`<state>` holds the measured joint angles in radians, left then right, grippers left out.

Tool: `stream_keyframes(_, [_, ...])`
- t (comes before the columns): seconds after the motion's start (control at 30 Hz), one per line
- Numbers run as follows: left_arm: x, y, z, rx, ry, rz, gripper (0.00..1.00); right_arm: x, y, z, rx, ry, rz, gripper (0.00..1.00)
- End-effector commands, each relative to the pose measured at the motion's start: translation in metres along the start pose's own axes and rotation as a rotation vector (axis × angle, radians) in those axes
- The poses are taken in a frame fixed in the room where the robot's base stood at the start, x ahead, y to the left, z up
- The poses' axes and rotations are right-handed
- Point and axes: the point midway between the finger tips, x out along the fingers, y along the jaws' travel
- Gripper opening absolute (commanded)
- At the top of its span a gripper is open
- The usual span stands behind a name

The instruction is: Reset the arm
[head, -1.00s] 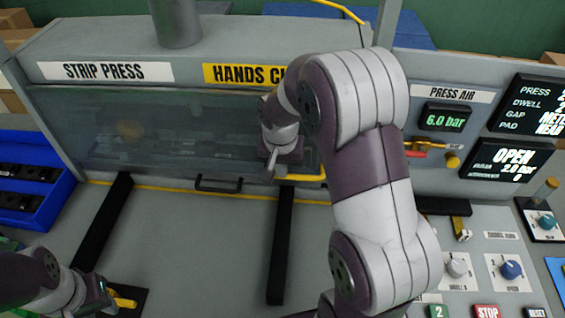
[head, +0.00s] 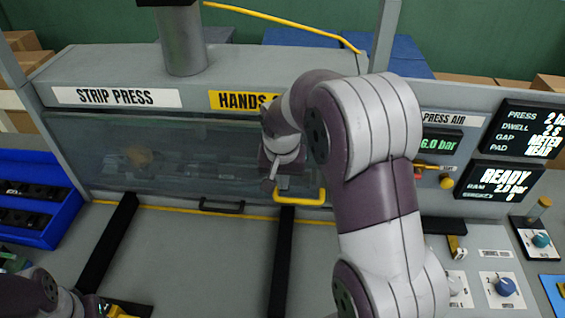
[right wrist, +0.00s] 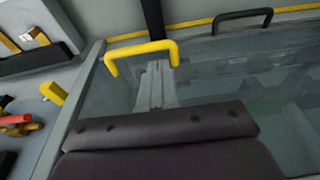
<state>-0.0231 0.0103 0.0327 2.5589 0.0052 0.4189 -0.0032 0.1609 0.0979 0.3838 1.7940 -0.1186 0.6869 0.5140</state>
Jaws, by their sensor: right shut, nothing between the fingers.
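My right arm crosses the middle of the head view. Its gripper (head: 272,182) points down in front of the clear press window (head: 190,140), just left of a yellow handle (head: 312,203). In the right wrist view the two fingers (right wrist: 158,72) are together with nothing between them, and the yellow handle (right wrist: 140,54) shows beyond their tips. Whether the fingers touch the handle is unclear. My left arm shows at the lower left of the head view, cut off by the bottom edge, so its jaws cannot be read.
A black handle (head: 222,205) sits left of the yellow one. Two black rails (head: 108,240) run forward over a clear grey table (head: 190,260). A blue bin (head: 70,222) with dark parts stands at left. The right-hand screen (head: 498,184) reads READY. Knobs (head: 505,287) lie below it.

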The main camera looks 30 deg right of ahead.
Motion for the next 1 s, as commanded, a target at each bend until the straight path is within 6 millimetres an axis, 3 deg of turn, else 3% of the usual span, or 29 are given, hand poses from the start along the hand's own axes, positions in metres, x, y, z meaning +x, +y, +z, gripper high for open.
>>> stream_keyframes(0.03, [0.01,0.0,0.002,0.0,-0.004,0.0,0.35,-0.007,-0.001,0.001,0.001,0.003,-0.002,0.0])
stream_keyframes(0.2, [0.014,0.0,0.003,0.0,-0.003,0.0,0.35,-0.048,-0.001,0.0,-0.001,0.002,-0.001,0.0])
stream_keyframes(0.3, [0.015,0.0,0.003,0.0,-0.003,0.0,0.35,-0.062,-0.001,0.0,-0.001,0.001,0.0,0.0])
stream_keyframes(0.57, [0.015,0.0,0.003,0.0,-0.002,0.0,0.35,-0.069,-0.001,-0.002,-0.024,0.007,-0.004,0.0])
stream_keyframes(0.63, [0.015,0.0,0.003,0.0,-0.003,0.0,0.35,-0.058,-0.004,0.001,-0.124,0.035,-0.03,0.0])
stream_keyframes(0.67, [0.015,0.0,0.003,0.0,-0.003,0.0,0.35,-0.048,-0.004,0.009,-0.173,0.035,-0.039,0.0])
stream_keyframes(0.8, [0.015,0.0,0.003,0.0,-0.003,0.0,0.35,-0.008,-0.002,0.075,-0.414,0.012,-0.077,0.0])
stream_keyframes(0.9, [0.015,0.0,0.003,0.0,-0.003,0.0,0.35,0.009,0.005,0.125,-0.53,-0.021,-0.091,0.0])
stream_keyframes(1.0, [0.015,0.0,0.003,0.0,-0.003,0.0,0.35,0.017,0.012,0.159,-0.577,-0.063,-0.091,0.0])
